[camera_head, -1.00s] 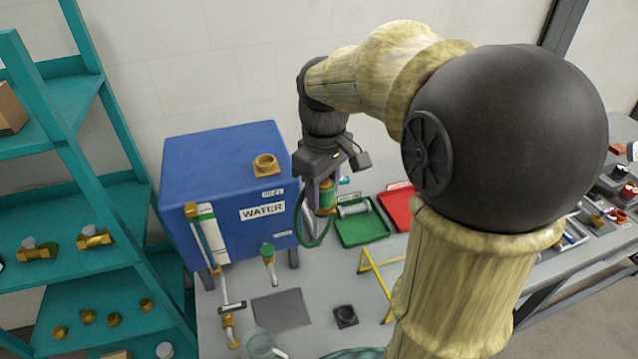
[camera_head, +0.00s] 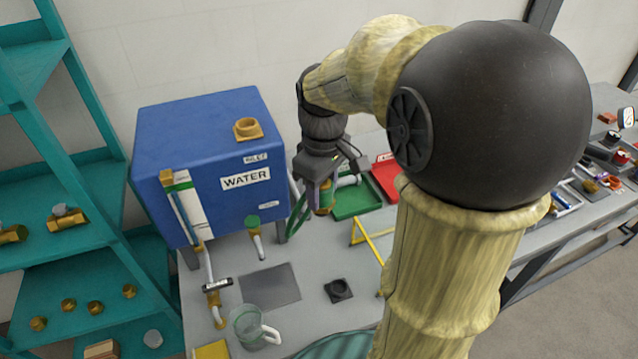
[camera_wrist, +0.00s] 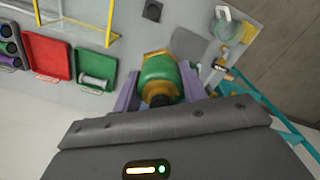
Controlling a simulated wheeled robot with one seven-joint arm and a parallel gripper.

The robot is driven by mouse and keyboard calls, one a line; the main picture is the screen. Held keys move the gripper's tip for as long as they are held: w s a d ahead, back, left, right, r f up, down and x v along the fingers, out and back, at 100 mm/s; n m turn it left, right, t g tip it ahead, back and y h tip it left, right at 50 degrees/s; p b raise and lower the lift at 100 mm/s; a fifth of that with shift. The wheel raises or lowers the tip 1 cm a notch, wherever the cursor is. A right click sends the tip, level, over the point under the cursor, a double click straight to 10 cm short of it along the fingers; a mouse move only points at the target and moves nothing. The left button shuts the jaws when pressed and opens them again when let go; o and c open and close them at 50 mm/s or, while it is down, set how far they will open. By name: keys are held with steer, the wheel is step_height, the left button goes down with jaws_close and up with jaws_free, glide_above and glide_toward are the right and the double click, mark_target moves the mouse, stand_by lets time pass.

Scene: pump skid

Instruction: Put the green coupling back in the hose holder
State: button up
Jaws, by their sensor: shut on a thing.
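The green coupling (camera_wrist: 160,72), with a brass collar, is held between the two fingers of my gripper (camera_wrist: 160,88) in the wrist view. In the head view my gripper (camera_head: 321,198) points down in the air above the bench, in front of the green tray; the brass end of the coupling shows between the fingers. A green hose (camera_head: 297,212) hangs beside it on the left. A black square holder with a round socket (camera_head: 338,290) sits on the bench, nearer and lower; it also shows in the wrist view (camera_wrist: 152,10). I cannot confirm that it is the hose holder.
A green tray (camera_head: 357,203), a red tray (camera_head: 388,177) and a yellow frame (camera_head: 368,240) stand right. A glass mug (camera_head: 248,326) and grey pad (camera_head: 270,287) are near the front.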

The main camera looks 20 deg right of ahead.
steer(key=s+d+f+b, duration=0.1)
steer(key=d+f+b, duration=0.1)
steer(key=f+b, duration=0.5)
steer(key=s+d+f+b, duration=0.2)
steer(key=f+b, duration=0.6)
steer(key=f, duration=0.7)
steer(key=shift+f, duration=0.3)
steer(key=shift+s, duration=0.1)
